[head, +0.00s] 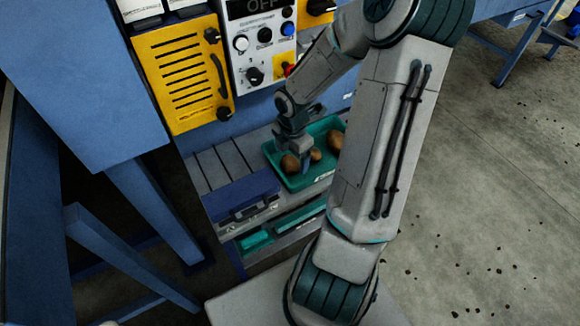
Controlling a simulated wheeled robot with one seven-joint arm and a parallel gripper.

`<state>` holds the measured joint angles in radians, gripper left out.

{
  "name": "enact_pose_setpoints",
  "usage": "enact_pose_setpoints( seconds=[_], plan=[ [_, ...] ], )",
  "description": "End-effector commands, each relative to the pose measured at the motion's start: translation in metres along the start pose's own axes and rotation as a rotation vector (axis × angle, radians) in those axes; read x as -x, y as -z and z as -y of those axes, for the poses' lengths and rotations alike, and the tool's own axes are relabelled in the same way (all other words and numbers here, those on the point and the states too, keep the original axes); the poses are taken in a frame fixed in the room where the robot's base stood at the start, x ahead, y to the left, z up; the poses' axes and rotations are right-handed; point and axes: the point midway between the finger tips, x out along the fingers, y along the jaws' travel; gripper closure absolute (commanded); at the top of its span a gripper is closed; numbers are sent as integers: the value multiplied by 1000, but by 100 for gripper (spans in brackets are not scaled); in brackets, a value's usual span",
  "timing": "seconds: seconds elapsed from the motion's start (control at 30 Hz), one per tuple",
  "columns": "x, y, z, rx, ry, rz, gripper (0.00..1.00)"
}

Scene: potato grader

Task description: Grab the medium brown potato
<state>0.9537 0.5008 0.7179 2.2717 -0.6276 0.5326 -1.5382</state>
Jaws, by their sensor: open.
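A green tray (296,182) stands on the grey slatted shelf and holds brown potatoes. One brown potato (290,163) lies at the tray's left. A smaller-looking brown potato (316,154) lies near the middle. Another brown potato (335,141) lies at the right, partly hidden behind my arm. Which one is the medium one is hard to tell from this view. My gripper (304,163) points down into the tray, between the left potato and the middle one. It is open. Whether its fingers touch a potato cannot be seen.
A dark blue box-like part (240,194) sits left of the tray on the shelf. A yellow slotted panel (182,75) and a white control box (262,45) reading OFF rise behind. Blue machine legs stand at the left. The concrete floor at the right is open, with scattered dark specks.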

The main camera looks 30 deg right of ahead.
Motion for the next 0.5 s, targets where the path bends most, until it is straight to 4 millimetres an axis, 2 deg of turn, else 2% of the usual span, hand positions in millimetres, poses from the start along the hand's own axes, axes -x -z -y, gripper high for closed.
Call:
enact_pose_setpoints(
  seconds=[0.03, 0.17, 0.43, 0.5],
  plan=[
    [-13, 2, 0, 1, 1, -2, 15],
    [-31, 2, 0, 0, 3, -1, 15],
    [-32, 2, 0, -1, 1, 0, 15],
    [-32, 2, 0, -1, 1, 0, 35]
  ],
)
